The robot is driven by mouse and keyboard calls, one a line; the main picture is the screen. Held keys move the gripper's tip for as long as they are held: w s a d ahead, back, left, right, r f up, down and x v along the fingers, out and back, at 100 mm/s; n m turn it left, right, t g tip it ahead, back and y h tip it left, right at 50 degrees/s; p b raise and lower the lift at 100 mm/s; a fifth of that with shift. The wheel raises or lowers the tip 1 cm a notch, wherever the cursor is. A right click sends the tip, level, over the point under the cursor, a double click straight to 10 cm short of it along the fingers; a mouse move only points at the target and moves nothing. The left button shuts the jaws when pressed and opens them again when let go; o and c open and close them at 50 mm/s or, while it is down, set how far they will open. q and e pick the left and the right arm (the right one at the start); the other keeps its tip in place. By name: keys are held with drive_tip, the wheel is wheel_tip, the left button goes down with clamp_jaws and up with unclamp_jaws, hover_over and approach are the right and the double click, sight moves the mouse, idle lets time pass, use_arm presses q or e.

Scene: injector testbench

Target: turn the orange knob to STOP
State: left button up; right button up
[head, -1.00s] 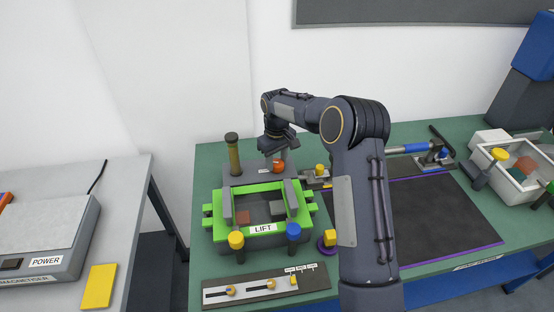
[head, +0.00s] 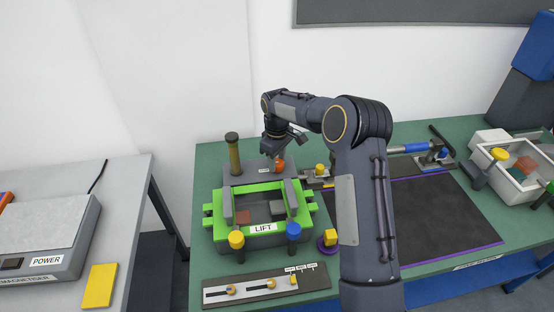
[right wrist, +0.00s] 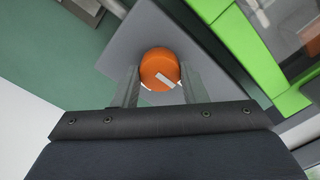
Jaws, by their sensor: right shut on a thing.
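The orange knob (head: 281,165) sits on a grey block (head: 243,171) behind the green-framed fixture. In the right wrist view the knob (right wrist: 160,68) shows its round top with a white pointer stripe near its lower right edge. My right gripper (head: 277,160) is over the knob from above, and in the right wrist view its two fingers (right wrist: 160,85) stand on either side of the knob, shut on it. A small label (head: 264,170) lies on the block left of the knob; its text is too small to read. My left gripper is not in view.
The green LIFT fixture (head: 264,187) stands just in front of the knob. A slider panel (head: 267,284) lies at the front. A dark mat (head: 440,215) covers the bench to the right.

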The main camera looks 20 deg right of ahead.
sight(277, 162)
drive_tip(key=shift+r, duration=0.1)
drive_tip(key=o, duration=1)
drive_tip(key=shift+c, duration=0.2)
wheel_tip(277, 162, up, 8)
drive_tip(key=shift+f+b, duration=0.15)
drive_tip(key=shift+b, duration=0.3)
